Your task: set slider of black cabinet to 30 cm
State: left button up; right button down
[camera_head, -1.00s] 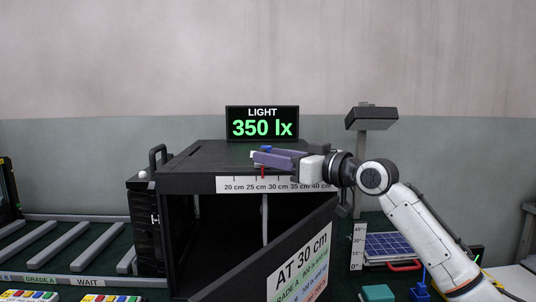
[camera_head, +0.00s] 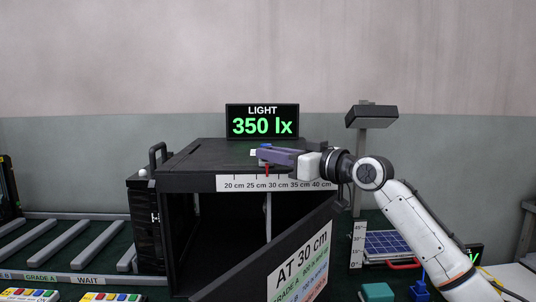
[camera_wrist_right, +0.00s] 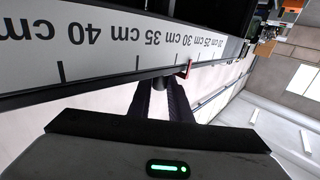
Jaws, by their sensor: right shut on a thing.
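The black cabinet (camera_head: 185,185) has a white scale strip (camera_head: 300,184) along its top front edge. The slider's red pointer (camera_head: 267,170) stands between the 25 cm and 30 cm labels; in the right wrist view the pointer (camera_wrist_right: 189,68) is also between those marks, short of 30. My right gripper (camera_head: 262,155) reaches in from the right over the top edge and is shut on the slider knob. My left gripper is in neither view.
The cabinet door (camera_head: 305,258) stands open, reading "AT 30 cm". A light display (camera_head: 262,121) behind the cabinet reads 350 lx.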

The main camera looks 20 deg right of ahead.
jog(key=d, duration=0.2)
jog(key=shift+s+d, duration=0.35)
jog(key=c, duration=1.6)
grip_release()
jog(key=shift+a, duration=0.1)
jog(key=b+v, duration=0.1)
jog(key=v, duration=0.9)
jog(key=shift+s, duration=0.2)
